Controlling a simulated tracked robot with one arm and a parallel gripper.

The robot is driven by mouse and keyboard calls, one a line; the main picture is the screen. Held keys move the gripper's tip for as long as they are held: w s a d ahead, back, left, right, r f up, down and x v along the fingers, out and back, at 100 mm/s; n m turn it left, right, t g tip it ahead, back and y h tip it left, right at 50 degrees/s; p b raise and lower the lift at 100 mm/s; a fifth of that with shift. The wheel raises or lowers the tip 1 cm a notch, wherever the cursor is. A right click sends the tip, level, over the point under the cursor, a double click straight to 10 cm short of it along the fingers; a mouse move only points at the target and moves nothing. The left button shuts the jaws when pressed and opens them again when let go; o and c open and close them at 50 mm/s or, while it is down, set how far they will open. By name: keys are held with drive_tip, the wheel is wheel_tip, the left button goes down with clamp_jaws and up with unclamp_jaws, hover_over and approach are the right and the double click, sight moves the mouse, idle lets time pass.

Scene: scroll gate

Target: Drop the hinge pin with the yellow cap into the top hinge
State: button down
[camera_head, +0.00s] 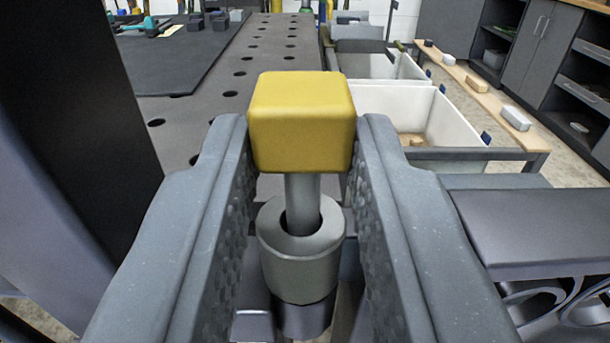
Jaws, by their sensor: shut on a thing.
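The hinge pin's yellow cap (301,115) is between the two fingertips of my gripper (302,140), which is shut on it. The grey shaft (303,200) hangs upright below the cap. Its lower end is inside the bore of a grey hinge barrel (301,255), or lines up with it in the picture. The cap is clearly above the barrel's rim, with bare shaft showing between. A darker cylindrical part (303,318) shows under the barrel. How deep the shaft reaches is hidden.
A perforated grey table (215,70) with a dark mat (185,55) and tools lies behind. White bins (395,100) stand to the right at the back. A dark scroll gate panel (535,225) is at the right. A dark post (75,120) stands close on the left.

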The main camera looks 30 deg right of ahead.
drive_tip(key=shift+f+b, duration=0.4)
drive_tip(key=shift+f, duration=0.6)
idle(0.6)
drive_tip(key=c, duration=1.1)
unclamp_jaws()
drive_tip(key=shift+s, duration=0.1)
drive_tip(key=shift+p+v, duration=0.65)
drive_tip(key=shift+v, duration=6.2)
